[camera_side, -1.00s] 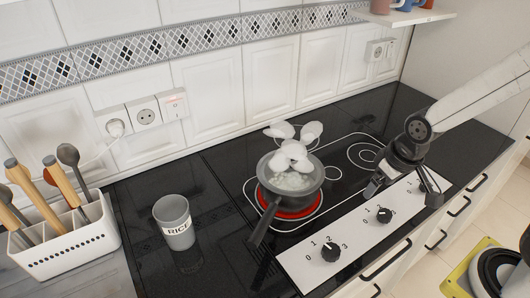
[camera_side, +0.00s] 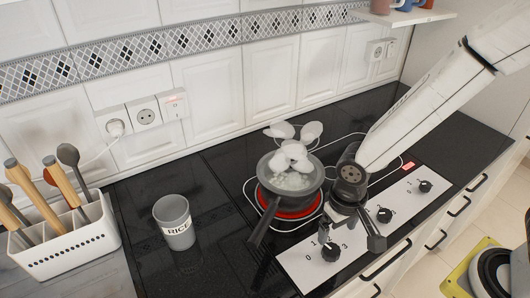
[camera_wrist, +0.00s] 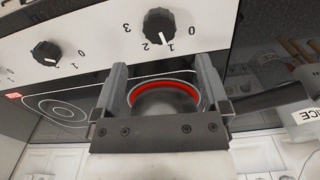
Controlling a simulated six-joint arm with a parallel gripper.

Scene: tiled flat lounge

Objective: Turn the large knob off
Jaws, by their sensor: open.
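The large knob (camera_side: 331,252) is black and sits at the near end of the white control panel. It also shows at the top of the wrist view (camera_wrist: 160,25). My gripper (camera_side: 350,238) is over the panel, just right of the large knob in the side view. In the wrist view its two fingers (camera_wrist: 160,66) are spread and empty, with the knob just beyond their tips. No contact with the knob is visible.
A pan (camera_side: 290,185) with steam rising stands on a glowing red burner (camera_side: 318,208) close to my gripper. Two more knobs, a middle one (camera_side: 384,215) and a far one (camera_side: 425,186), are on the panel.

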